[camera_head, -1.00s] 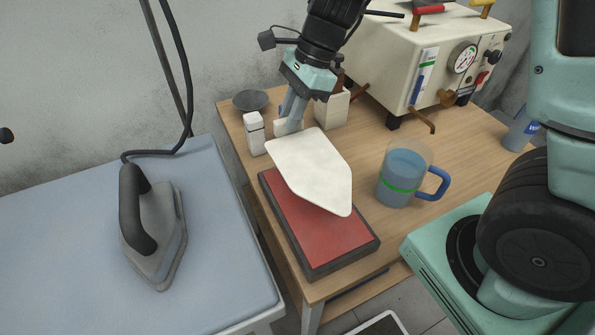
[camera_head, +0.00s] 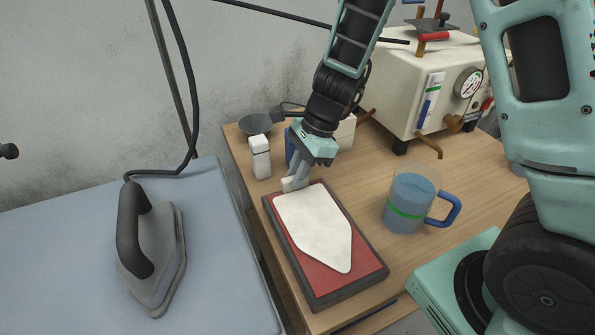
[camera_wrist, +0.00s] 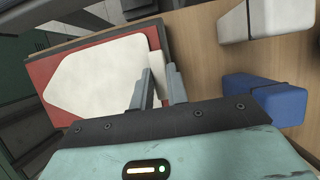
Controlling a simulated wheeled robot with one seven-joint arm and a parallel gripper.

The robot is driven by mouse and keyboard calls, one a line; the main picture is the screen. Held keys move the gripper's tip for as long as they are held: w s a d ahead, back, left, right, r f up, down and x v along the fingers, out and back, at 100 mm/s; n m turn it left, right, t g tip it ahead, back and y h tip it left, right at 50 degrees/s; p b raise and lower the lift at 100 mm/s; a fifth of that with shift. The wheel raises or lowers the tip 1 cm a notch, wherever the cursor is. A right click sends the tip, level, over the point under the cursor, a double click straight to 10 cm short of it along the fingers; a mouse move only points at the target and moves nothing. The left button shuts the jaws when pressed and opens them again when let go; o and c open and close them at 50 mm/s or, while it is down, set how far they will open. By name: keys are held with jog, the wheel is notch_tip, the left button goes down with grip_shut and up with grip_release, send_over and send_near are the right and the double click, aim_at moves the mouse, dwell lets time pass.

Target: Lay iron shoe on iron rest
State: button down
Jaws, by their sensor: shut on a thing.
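The iron shoe is a flat, cream-white plate (camera_head: 314,231) with a pointed end. It lies over the red surface of the dark-framed iron rest (camera_head: 336,280), its point toward the front right. My gripper (camera_head: 294,184) is shut on the shoe's blunt back end. In the wrist view the two fingers (camera_wrist: 158,88) pinch the end of the shoe (camera_wrist: 100,78), and the red rest (camera_wrist: 48,75) shows around it. The shoe looks level and within the frame; whether it fully touches the red surface I cannot tell.
A measuring jug (camera_head: 409,200) of blue liquid stands right of the rest. A white bottle (camera_head: 260,157) stands behind it, and a blue item (camera_wrist: 265,100) is close to my gripper. A grey iron (camera_head: 150,250) sits on the blue board at left. A cream machine (camera_head: 400,85) stands behind.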

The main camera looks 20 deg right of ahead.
jog(key=c, duration=1.4)
grip_release()
jog(key=shift+f, duration=0.1)
